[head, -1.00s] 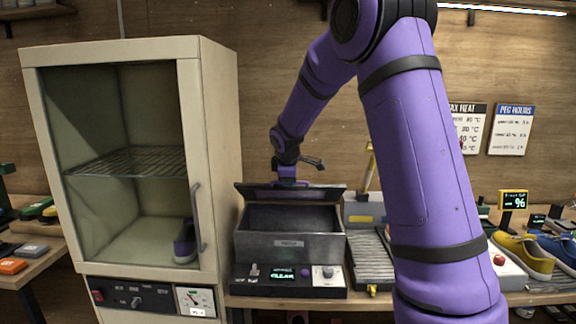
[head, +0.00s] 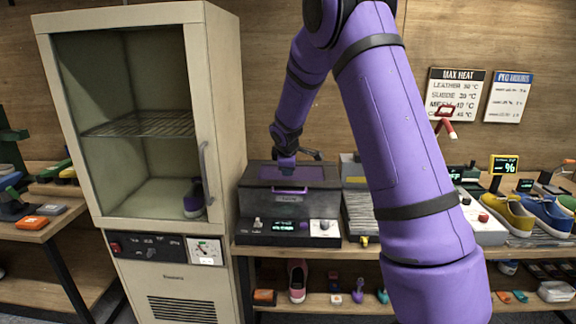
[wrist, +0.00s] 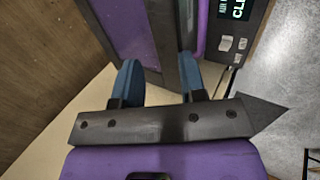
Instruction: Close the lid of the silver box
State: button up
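The silver box (head: 320,203) stands on the bench, right of the tall cream cabinet, above a black control panel. Its lid (head: 325,173) is down over the opening, flat or nearly flat; I cannot tell whether its rim is fully seated. The inside of the box is hidden. My gripper (head: 287,163) is at the lid's top, toward its left half. In the wrist view, its two blue fingers (wrist: 158,82) are apart, with no object clearly clamped between them. The lid's purple panel (wrist: 122,25) and dark rim show just beyond the fingertips.
The cream cabinet (head: 222,120) stands close on the box's left. A ribbed rack (head: 358,218) is close on its right. Yellow and blue sneakers (head: 511,214) are farther right. A lower shelf holds a pink shoe (head: 297,281) and small items.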

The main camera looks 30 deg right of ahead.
jog(key=shift+r, duration=0.1)
jog(key=v, duration=1)
jog(key=shift+r, duration=0.25)
jog(key=shift+s+a+r, duration=0.1)
jog(key=shift+s, duration=0.05)
jog(key=s+a+r+m+y, duration=0.1)
jog(key=s+a+r+m, duration=0.3)
jog(key=s, duration=0.5)
jog(key=s+a+r+m, duration=0.2)
jog(key=s+r, duration=0.4)
jog(key=s, duration=0.3)
jog(key=s+a+m+y, duration=0.1)
jog(key=s+a+m, duration=0.1)
jog(key=s, duration=0.8)
jog(key=s+a+m+y, duration=0.1)
jog(key=s+a+m, duration=0.2)
jog(key=s, duration=0.8)
jog(key=shift+a+f+y, duration=0.25)
jog(key=shift+a+y, duration=0.05)
jog(key=shift+a, duration=0.45)
